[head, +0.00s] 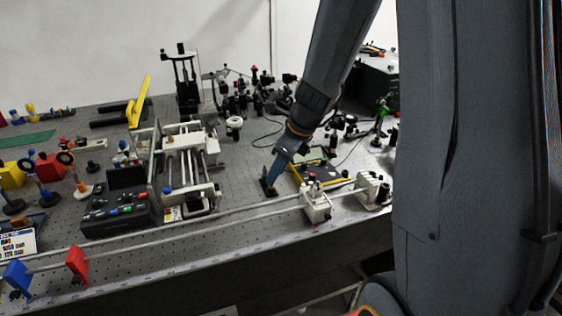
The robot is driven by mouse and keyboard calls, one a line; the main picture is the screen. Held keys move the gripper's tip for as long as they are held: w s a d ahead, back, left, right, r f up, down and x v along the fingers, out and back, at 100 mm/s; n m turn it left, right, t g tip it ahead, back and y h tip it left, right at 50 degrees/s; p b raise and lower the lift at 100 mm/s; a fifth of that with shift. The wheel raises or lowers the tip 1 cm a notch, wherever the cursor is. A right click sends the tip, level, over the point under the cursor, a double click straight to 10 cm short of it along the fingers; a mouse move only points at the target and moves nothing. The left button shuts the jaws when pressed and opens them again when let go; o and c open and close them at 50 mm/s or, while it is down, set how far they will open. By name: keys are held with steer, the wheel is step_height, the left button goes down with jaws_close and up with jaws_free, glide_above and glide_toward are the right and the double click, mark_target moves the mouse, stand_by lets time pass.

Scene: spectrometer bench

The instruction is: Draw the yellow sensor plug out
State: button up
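My gripper (270,184) reaches down from the upper right to the bench, just left of a yellow-edged handheld device (325,173). Its fingertips are small and dark here, at or just above the bench top, so I cannot tell if they are open or shut, or if anything is between them. I cannot make out a yellow sensor plug for certain. The device lies on the bench with its screen up, partly behind my wrist. A thin dark cable (350,153) runs on the bench beyond it.
A long rail (160,235) with a white carriage (316,203) runs along the bench's front edge. A black control box (115,208) and a white-framed mechanism (190,165) stand left of my gripper. Optics crowd the back. Bare perforated bench (240,180) lies between.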

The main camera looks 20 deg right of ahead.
steer(key=shift+x, duration=1.7)
jaws_close()
